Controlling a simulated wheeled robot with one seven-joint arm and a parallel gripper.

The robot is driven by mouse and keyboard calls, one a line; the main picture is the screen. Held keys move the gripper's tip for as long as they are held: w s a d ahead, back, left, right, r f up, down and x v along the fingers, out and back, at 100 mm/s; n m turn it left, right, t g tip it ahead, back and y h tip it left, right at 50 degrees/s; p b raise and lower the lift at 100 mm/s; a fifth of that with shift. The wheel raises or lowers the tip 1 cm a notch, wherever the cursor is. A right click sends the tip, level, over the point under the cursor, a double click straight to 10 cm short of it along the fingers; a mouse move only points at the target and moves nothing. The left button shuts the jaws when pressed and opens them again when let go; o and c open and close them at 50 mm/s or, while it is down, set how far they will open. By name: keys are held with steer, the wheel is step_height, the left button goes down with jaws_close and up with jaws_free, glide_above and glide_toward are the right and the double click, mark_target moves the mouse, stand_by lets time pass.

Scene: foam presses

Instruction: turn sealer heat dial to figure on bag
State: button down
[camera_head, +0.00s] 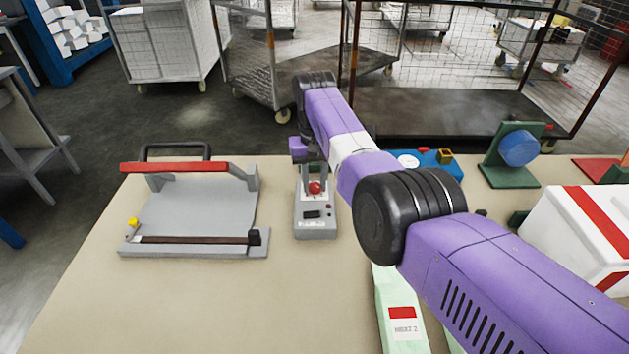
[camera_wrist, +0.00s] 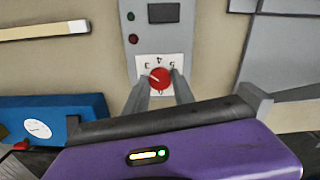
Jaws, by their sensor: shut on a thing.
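In the wrist view the red dial (camera_wrist: 160,76) sits on a white scale plate (camera_wrist: 143,64); figures 3, 4 and 5 show, the rest are hidden. A pale mark on the dial points roughly left, below the 3; its exact figure is unclear. My gripper (camera_wrist: 160,84) is shut on the dial, one finger on each side. The pale green bag (camera_head: 393,290) lies partly behind my arm; its label seems to read "HEAT 2".
A grey sealer with a red bar (camera_head: 180,167) stands left of the box. A blue unit with a gauge (camera_head: 428,160), a green stand with a blue disc (camera_head: 518,148) and a white box with red stripes (camera_head: 575,235) stand to the right. The front left table is clear.

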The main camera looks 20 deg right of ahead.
mark_target(314, 185)
steer(key=m, duration=0.5)
steer(key=shift+m, duration=0.3)
steer(key=m, duration=0.5)
steer(key=shift+r, duration=0.1)
steer(key=shift+m, duration=0.3)
steer(key=c, duration=1.1)
jaws_free()
steer(key=shift+o, duration=0.2)
step_height(314, 185, up, 8)
steer(key=shift+f+b, duration=0.15)
steer(key=shift+b, duration=0.45)
